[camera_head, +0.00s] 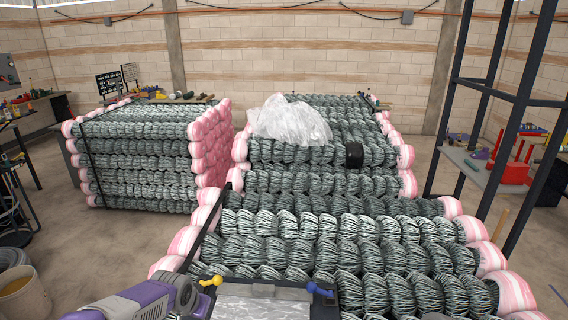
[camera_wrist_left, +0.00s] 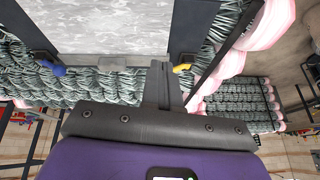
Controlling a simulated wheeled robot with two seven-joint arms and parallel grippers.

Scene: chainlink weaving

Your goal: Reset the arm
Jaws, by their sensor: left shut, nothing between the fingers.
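My left arm, purple and grey, comes in at the bottom left of the head view. In the left wrist view my left gripper (camera_wrist_left: 163,85) is shut and empty, its fingers together as a narrow dark bar. A pale metal surface with a dark frame (camera_head: 275,308) sits at the bottom of the head view and also shows in the left wrist view (camera_wrist_left: 120,28). A yellow handle (camera_head: 211,281) and a blue handle (camera_head: 320,290) are on its frame. The gripper fingers appear near the yellow handle (camera_wrist_left: 182,67); I cannot tell whether they touch. My right gripper is out of view.
Stacked rolls of chainlink mesh (camera_head: 330,240) with pink-wrapped ends fill the middle. Another stack (camera_head: 140,150) stands at the left. Crumpled clear plastic (camera_head: 288,120) lies on the rear rolls. A dark shelf rack with red items (camera_head: 510,165) stands right. Bare floor (camera_head: 90,250) shows at left.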

